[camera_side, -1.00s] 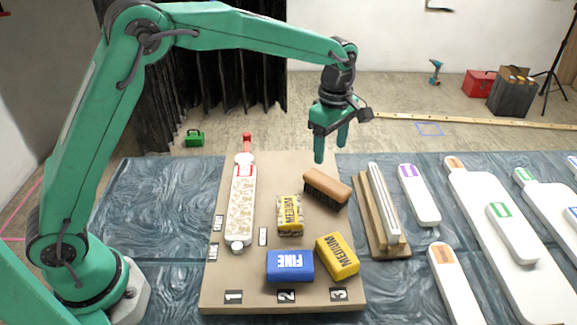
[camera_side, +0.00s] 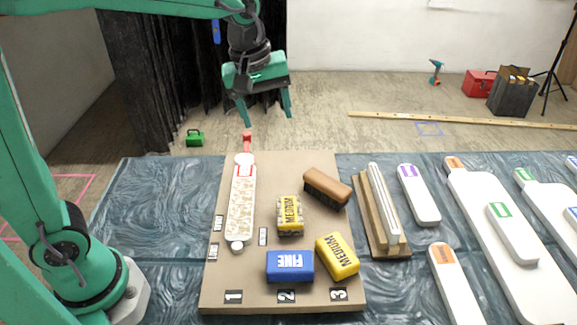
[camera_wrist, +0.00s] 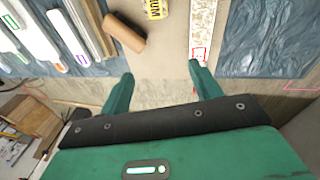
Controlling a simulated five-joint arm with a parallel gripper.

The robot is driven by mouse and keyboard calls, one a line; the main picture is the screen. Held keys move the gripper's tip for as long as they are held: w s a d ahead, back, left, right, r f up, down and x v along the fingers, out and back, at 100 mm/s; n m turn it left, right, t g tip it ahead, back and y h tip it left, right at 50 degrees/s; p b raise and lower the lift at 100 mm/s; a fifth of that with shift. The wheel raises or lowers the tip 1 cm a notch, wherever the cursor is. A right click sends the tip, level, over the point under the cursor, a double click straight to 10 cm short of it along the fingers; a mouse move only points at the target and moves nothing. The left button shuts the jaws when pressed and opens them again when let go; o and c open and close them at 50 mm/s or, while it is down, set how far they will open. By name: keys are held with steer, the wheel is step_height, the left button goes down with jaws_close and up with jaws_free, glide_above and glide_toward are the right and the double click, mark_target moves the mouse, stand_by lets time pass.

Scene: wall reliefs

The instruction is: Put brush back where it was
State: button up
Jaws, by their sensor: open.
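The brush (camera_side: 327,188) has a brown wooden back and dark bristles. It lies at an angle near the right edge of the tan board (camera_side: 222,283), in its upper part. In the wrist view the brush (camera_wrist: 124,33) shows at the upper left, beyond the fingers. My gripper (camera_side: 268,119) is open and empty, raised above and behind the far edge of the board, left of the brush and apart from it. The gripper's two fingers also show in the wrist view (camera_wrist: 160,84), spread wide with nothing between them.
On the board are a patterned relief strip (camera_side: 242,205) with a red end, a yellow block (camera_side: 290,214), another yellow block (camera_side: 337,256) and a blue block (camera_side: 290,265). A wooden rack (camera_side: 383,215) stands right of the board. Pale panels lie farther right.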

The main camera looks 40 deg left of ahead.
steer(key=s+a+m+t, duration=0.1)
steer(key=s+a+m, duration=0.2)
steer(key=s, duration=0.6)
steer(key=s+a+f+m+t, duration=0.1)
steer(key=s+a+m+t, duration=0.1)
steer(key=s+m, duration=0.5)
steer(key=shift+s+a+f, duration=0.25)
steer(key=shift+s+a, duration=0.35)
steer(key=shift+s, duration=0.3)
